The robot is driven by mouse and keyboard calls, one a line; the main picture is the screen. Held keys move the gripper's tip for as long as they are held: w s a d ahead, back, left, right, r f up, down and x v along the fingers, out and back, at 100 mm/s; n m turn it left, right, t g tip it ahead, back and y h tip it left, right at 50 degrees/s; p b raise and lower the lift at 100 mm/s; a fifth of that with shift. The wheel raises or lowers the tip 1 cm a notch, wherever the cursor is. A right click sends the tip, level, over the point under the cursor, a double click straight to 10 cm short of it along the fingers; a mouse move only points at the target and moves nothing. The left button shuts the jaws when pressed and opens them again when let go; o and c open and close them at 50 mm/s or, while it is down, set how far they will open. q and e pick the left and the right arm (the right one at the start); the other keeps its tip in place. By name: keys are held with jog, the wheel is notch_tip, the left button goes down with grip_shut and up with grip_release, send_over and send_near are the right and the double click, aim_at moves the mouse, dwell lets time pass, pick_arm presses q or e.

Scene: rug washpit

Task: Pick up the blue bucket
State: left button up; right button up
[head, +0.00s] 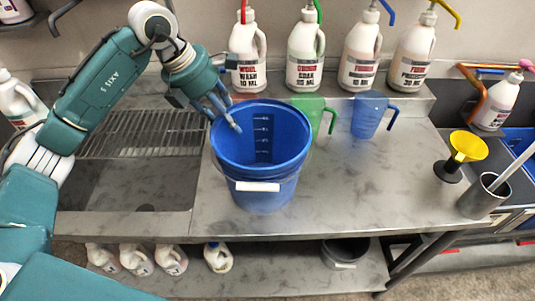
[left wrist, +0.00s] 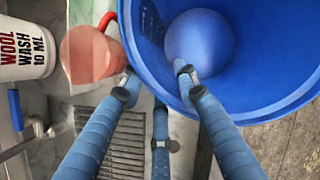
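The blue bucket (head: 262,192) stands upright on the steel counter, left of the middle, with volume marks inside and a white label in front. My left gripper (head: 228,118) is at its back-left rim, fingers pointing down. In the left wrist view, the bucket (left wrist: 275,108) fills the upper right. There, one finger of the left gripper (left wrist: 158,82) reaches inside the bucket and the other two are outside the wall. The fingers are spread, with the rim between them; firm contact does not show. My right gripper is not in view.
Green (head: 315,112) and blue (head: 370,113) jugs stand right of the bucket. A red jug (left wrist: 90,55) is close to my fingers. Pump bottles (head: 306,55) line the back shelf. A sink (head: 125,175) lies left. A yellow funnel (head: 466,147) and metal cup (head: 482,198) stand right.

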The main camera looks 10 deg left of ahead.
aim_at(242, 136)
pick_arm(q)
jog(key=p+x, duration=0.3)
jog(key=x, duration=0.3)
jog(key=shift+w+d+f, duration=0.1)
jog(key=shift+w+f, duration=0.05)
jog(key=shift+f, duration=0.05)
jog(key=shift+w+d+f, duration=0.15)
jog(key=shift+f, duration=0.35)
grip_shut()
